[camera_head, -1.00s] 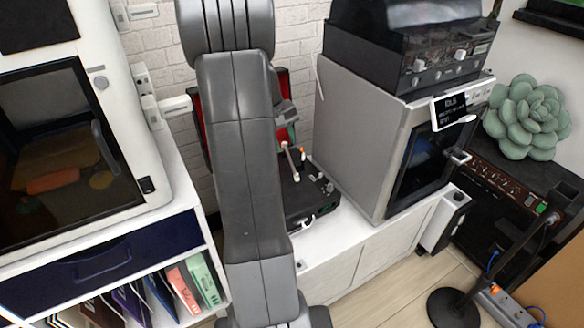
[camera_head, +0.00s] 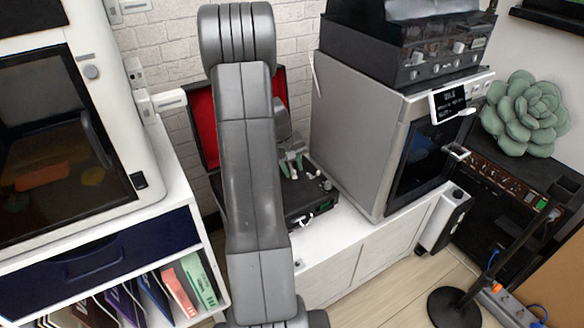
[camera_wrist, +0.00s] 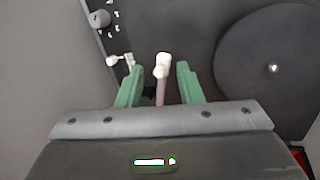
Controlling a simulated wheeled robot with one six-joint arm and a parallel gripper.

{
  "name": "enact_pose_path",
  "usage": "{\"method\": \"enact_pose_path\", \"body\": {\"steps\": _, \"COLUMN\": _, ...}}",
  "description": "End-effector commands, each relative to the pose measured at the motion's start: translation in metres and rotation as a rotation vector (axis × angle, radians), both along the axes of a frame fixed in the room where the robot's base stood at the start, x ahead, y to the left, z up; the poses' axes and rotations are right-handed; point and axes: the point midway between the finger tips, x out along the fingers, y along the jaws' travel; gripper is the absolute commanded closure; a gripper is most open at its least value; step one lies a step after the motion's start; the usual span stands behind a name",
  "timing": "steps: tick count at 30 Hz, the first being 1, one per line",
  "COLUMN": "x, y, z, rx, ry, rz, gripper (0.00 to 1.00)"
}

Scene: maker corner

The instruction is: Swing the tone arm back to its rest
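The record player (camera_head: 318,205) is a black case with a red-lined lid (camera_head: 203,125), standing on a white cabinet. My gripper (camera_head: 291,163) is over its deck; my arm hides much of the player. In the wrist view, my gripper's green fingers (camera_wrist: 160,72) are apart. The tone arm (camera_wrist: 162,66), a pale rod with a white end, shows between them, with gaps on both sides. The dark round platter (camera_wrist: 268,68) lies to the right, clear of the tone arm's visible part. Small white fittings (camera_wrist: 128,60) sit just left of the fingers; I cannot tell which is the rest.
A grey boxy machine (camera_head: 355,135) stands close on the player's right, with a dark unit on top. A white enclosure (camera_head: 115,130) stands on a shelf unit at the left. A brick wall is behind. Floor (camera_head: 385,290) is free in front of the cabinet.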

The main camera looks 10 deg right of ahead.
Motion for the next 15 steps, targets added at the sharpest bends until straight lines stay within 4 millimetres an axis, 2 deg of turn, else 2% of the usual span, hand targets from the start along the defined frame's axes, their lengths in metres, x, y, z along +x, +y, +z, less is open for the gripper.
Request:
{"method": "enact_pose_path", "body": {"steps": 3, "x": -0.0001, "y": 0.0001, "z": 0.0003, "rx": 0.0, "ry": 0.0, "rz": 0.0, "gripper": 0.69}}
{"method": "enact_pose_path", "body": {"steps": 8, "x": -0.0002, "y": 0.0002, "z": 0.0004, "rx": 0.0, "ry": 0.0, "rz": 0.0, "gripper": 1.0}}
{"method": "enact_pose_path", "body": {"steps": 15, "x": -0.0001, "y": -0.0007, "z": 0.0007, "rx": 0.0, "ry": 0.001, "rz": 0.003, "gripper": 1.0}}
